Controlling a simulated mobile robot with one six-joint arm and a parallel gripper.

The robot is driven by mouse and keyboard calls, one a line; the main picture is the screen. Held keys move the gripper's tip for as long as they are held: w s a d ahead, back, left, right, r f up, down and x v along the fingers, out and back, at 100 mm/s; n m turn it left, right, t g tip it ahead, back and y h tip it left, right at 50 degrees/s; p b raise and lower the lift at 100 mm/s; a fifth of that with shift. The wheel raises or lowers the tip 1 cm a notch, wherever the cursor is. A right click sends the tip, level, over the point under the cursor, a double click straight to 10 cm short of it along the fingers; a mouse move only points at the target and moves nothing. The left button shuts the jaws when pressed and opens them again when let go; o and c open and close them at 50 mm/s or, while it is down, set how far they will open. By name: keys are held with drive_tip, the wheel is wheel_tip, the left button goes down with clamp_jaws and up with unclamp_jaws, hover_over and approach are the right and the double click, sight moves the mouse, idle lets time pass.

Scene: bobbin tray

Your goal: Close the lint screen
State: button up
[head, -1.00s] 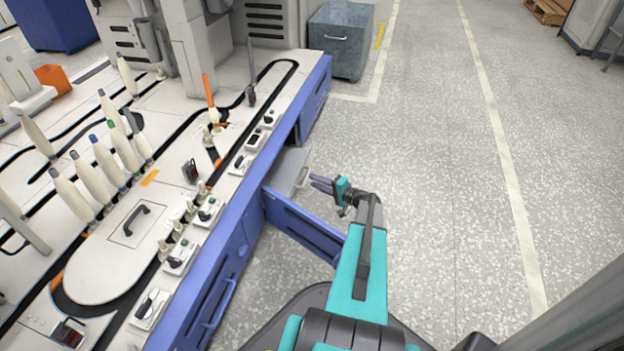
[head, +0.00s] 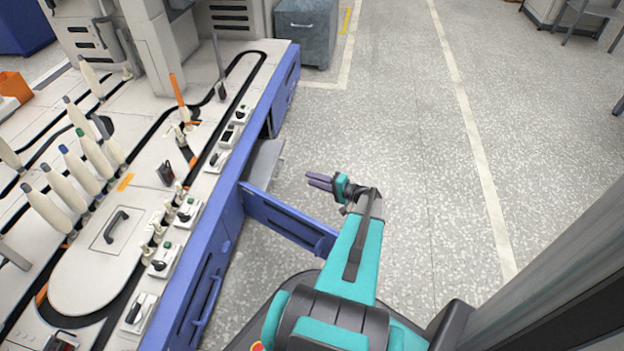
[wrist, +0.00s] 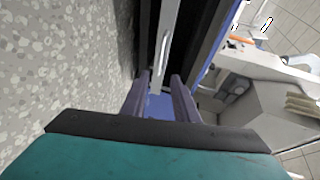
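A flat grey panel, apparently the lint screen (head: 265,160), sticks out of an opening in the machine's blue front. It shows in the wrist view as a grey strip (wrist: 155,25) with a pale bar handle (wrist: 165,48). My gripper (head: 308,178) is to the right of the panel, over the floor, with a gap between them. In the wrist view its two fingers (wrist: 160,88) are apart with nothing held between them. The handle lies beyond the fingertips. The panel's inner end is hidden in the machine.
A blue door (head: 285,218) stands open, jutting out from the machine between the panel and my base. Bobbins stand on the machine's white top (head: 90,270). A grey bin (head: 306,35) is at the back. The floor to the right (head: 420,170) is clear.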

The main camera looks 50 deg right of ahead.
clamp_jaws()
drive_tip(key=w+d+r+m+g+y+p, duration=0.2)
drive_tip(key=w+d+m+y, duration=0.3)
drive_tip(key=m, duration=0.9)
drive_tip(key=shift+w+d+r+g+p, duration=0.2)
drive_tip(key=shift+w+r+g+p, duration=0.3)
drive_tip(key=shift+w, duration=0.85)
drive_tip(key=shift+f, duration=0.2)
